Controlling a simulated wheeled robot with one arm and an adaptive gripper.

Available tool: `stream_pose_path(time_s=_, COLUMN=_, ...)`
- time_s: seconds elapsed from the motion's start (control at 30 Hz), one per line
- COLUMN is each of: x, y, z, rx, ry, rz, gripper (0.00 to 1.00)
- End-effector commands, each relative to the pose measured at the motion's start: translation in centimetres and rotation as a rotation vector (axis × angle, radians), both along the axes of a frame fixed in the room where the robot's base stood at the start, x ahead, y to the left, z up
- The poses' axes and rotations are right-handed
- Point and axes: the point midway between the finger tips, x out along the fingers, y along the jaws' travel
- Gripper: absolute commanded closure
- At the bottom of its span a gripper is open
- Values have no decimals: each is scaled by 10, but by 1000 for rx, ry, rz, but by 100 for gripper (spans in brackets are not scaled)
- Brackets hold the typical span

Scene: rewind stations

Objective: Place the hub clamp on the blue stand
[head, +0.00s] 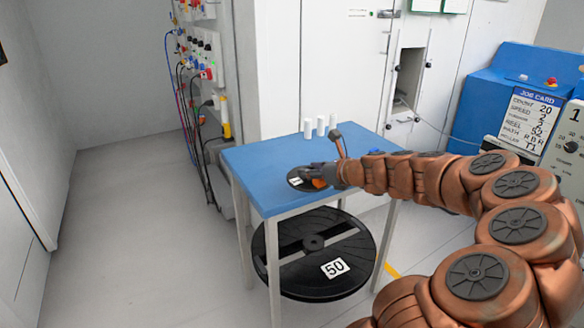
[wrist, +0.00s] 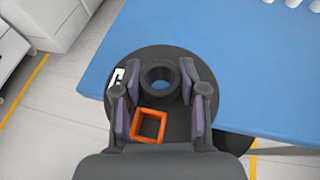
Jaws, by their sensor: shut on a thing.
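The hub clamp (wrist: 160,125) is a black disc with a raised hollow hub, a white label and an orange square on it. In the head view the clamp (head: 296,183) shows as a dark disc over the front part of the blue stand (head: 255,160), partly hidden by my gripper (head: 322,172). In the wrist view the disc overlaps the near edge of the blue top (wrist: 240,60). I cannot tell whether it touches the top.
Several white cylinders (head: 320,126) stand at the back of the blue top. A large black reel (head: 300,270) marked 50 sits under it. A cabled panel (head: 200,70) is on the left, and a blue machine (head: 500,85) on the right. The floor at left is clear.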

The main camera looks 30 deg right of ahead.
Motion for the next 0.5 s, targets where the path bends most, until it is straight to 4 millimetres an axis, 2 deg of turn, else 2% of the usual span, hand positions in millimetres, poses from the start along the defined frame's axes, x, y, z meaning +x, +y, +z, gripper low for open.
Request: stream_pose_path(time_s=0.5, x=76, y=2, z=-8, rx=-2, ry=1, rz=1, gripper=100)
